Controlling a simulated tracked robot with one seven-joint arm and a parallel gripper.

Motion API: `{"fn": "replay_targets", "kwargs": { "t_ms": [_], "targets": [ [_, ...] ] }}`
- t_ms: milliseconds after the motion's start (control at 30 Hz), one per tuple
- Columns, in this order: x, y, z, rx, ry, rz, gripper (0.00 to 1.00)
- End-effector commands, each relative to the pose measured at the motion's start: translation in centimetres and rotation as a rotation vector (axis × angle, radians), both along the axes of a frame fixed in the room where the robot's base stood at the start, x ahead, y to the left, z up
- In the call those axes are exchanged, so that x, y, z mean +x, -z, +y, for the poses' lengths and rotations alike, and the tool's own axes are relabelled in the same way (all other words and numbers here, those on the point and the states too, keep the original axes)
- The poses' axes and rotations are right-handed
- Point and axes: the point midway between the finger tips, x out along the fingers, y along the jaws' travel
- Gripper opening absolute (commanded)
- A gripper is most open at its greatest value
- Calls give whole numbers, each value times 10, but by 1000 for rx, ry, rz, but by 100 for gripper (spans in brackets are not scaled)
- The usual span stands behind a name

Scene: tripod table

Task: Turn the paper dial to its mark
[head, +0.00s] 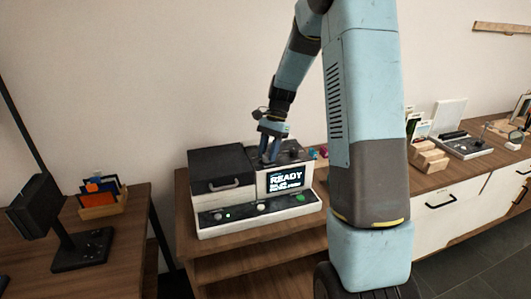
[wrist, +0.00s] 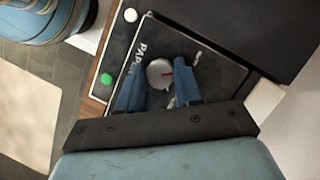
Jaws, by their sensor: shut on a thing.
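In the head view my gripper (head: 269,152) points down onto the top right of the machine (head: 225,222), behind the lit screen reading "READY" (head: 286,179). The dial is hidden there. I cannot make out the dial's mark.
The machine has a black lid with a handle (head: 222,187) at left and a front strip with knobs and a green button (head: 299,198). It stands on a wooden shelf unit (head: 270,243). Wooden blocks (head: 430,162) stand to the right, and a card holder (head: 98,204) to the left.

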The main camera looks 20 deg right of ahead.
Motion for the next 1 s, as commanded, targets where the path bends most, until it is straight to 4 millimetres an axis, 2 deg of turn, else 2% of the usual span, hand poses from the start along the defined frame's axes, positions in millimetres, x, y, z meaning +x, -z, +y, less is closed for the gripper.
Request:
{"fn": "replay_targets", "kwargs": {
  "t_ms": [333,867,900,1000],
  "targets": [
    [3,0,-2,-3,-137,-6,4],
    [3,0,-1,-3,-160,-5,4],
    [3,0,-1,-2,-160,-5,37],
    [2,0,-1,-2,-161,-4,47]
  ]
}}
